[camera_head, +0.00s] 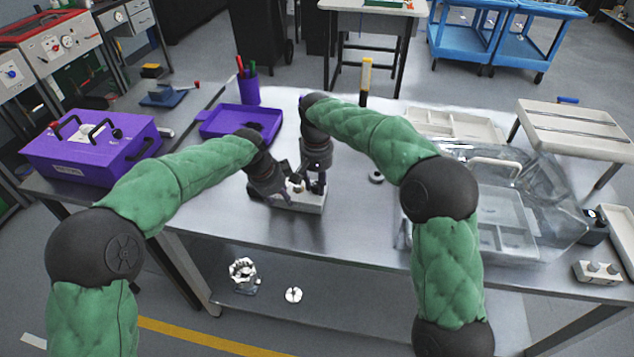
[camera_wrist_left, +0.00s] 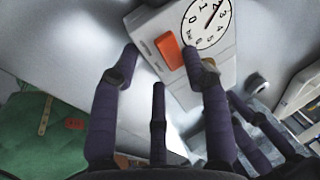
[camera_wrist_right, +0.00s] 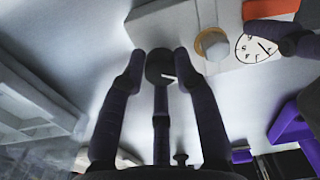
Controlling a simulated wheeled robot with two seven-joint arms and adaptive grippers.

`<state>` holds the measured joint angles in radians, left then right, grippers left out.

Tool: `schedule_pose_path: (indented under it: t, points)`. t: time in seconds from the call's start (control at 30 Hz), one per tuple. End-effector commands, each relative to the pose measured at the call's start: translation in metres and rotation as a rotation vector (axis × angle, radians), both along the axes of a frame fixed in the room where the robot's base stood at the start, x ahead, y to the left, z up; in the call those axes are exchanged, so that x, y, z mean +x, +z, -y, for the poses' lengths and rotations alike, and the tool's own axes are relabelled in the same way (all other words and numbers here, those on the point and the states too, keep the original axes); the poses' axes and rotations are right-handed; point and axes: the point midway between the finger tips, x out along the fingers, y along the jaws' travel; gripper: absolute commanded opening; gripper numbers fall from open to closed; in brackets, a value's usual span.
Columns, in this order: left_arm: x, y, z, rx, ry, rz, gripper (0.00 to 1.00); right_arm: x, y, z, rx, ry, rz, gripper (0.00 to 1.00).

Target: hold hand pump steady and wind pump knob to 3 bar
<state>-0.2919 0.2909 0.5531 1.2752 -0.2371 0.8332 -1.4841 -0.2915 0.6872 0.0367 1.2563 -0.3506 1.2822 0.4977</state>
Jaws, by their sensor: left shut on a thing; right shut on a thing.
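The hand pump (camera_head: 302,199) is a pale block on the metal table. The left wrist view shows its white body (camera_wrist_left: 226,58), an orange-red part (camera_wrist_left: 168,50) and a round dial (camera_wrist_left: 208,22) with a black needle, whose reading I cannot make out. My left gripper (camera_head: 284,197) is shut on the pump, its fingertips (camera_wrist_left: 162,58) either side of the body by the orange-red part. My right gripper (camera_head: 314,184) is shut on the dark round knob (camera_wrist_right: 161,66), which has a white mark. The dial also shows in the right wrist view (camera_wrist_right: 257,48), beside a brass-coloured fitting (camera_wrist_right: 213,45).
A purple case (camera_head: 88,150) stands at the left, with a purple tray (camera_head: 207,128) and pen cup (camera_head: 249,88) behind the pump. A clear-lidded box (camera_head: 505,180) is close to my right arm.

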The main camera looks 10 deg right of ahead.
Motion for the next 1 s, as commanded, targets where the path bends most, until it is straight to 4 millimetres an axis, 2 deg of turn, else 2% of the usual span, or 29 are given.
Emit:
schedule_pose_path:
  t: [0.03,0.27,0.3,0.37,0.77,0.87,1.0]
  points:
    - [-0.006,-0.013,-0.002,0.012,-0.003,-0.025,0.00,-0.001,-0.001,0.001,-0.002,-0.007,-0.003,0.00]
    - [-0.006,-0.014,-0.002,0.012,-0.003,-0.025,0.00,-0.001,-0.001,0.001,-0.003,-0.007,-0.003,0.00]
    - [-0.006,-0.014,-0.002,0.012,-0.003,-0.025,0.00,-0.001,-0.001,0.001,-0.003,-0.007,-0.003,0.39]
    - [-0.006,-0.014,-0.002,0.012,-0.003,-0.025,0.00,-0.001,-0.001,0.001,-0.002,-0.007,-0.003,0.54]
    - [-0.006,-0.013,-0.002,0.012,-0.003,-0.025,0.00,0.000,0.003,0.001,-0.001,-0.005,-0.001,0.54]
    - [-0.006,-0.013,-0.002,0.012,-0.004,-0.025,0.00,0.000,0.013,0.001,0.000,-0.005,0.001,0.54]
    - [-0.006,-0.013,-0.002,0.011,-0.004,-0.025,0.00,0.000,0.037,0.001,0.001,-0.006,0.003,0.54]
